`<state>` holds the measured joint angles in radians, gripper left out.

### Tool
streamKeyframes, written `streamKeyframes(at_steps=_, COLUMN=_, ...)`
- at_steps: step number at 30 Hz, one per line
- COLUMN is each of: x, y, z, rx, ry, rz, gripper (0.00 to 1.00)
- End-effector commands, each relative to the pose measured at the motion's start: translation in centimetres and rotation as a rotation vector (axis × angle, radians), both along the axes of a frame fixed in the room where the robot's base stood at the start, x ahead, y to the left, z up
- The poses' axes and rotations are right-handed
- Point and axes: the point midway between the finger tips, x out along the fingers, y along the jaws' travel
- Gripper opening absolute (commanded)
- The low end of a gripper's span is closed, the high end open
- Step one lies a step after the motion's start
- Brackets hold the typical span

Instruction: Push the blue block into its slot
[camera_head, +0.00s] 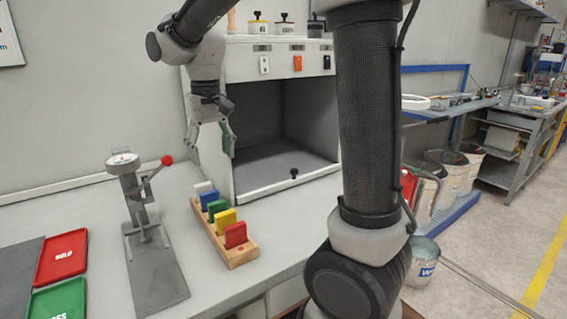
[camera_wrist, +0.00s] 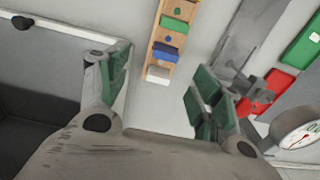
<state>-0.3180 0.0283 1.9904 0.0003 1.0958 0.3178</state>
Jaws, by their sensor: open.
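My gripper (camera_head: 211,143) is open and empty, with its fingers spread above and behind the far end of a wooden rack (camera_head: 243,254). In the wrist view, the rack (camera_wrist: 153,60) lies beyond the gap between the green-padded fingertips (camera_wrist: 163,82). The blue block (camera_wrist: 165,52) stands in the rack between a white block (camera_wrist: 157,76) and a green block (camera_wrist: 175,24). My gripper is apart from it. How deep the blue block sits in its slot I cannot tell.
A yellow block (camera_head: 226,219) and a red block (camera_head: 237,234) stand in the rack's near part. A lever gauge stand (camera_head: 140,205) is left of the rack. Red (camera_head: 62,256) and green (camera_head: 59,302) trays lie further left. An open grey cabinet (camera_head: 285,135) stands behind the rack.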

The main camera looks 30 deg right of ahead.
Motion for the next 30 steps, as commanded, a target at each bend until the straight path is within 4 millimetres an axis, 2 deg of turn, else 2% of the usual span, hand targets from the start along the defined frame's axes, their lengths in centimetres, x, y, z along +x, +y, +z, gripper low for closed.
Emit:
streamKeyframes(at_steps=3, x=-4.0, y=-3.8, z=2.2, rx=0.017, ry=-0.069, rz=-0.008, gripper=0.65)
streamKeyframes(at_steps=7, x=-10.2, y=-8.2, z=3.4, rx=0.025, ry=-0.166, rz=-0.011, gripper=0.65)
streamKeyframes(at_steps=12, x=-17.2, y=-11.7, z=2.7, rx=0.014, ry=-0.275, rz=-0.009, gripper=0.65)
streamKeyframes(at_steps=15, x=-19.7, y=-12.7, z=2.0, rx=0.003, ry=-0.318, rz=-0.009, gripper=0.65)
streamKeyframes(at_steps=20, x=-21.5, y=-13.3, z=1.2, rx=-0.006, ry=-0.348, rz=-0.006, gripper=0.65)
streamKeyframes(at_steps=30, x=-21.6, y=-13.3, z=1.2, rx=-0.007, ry=-0.349, rz=-0.005, gripper=0.65)
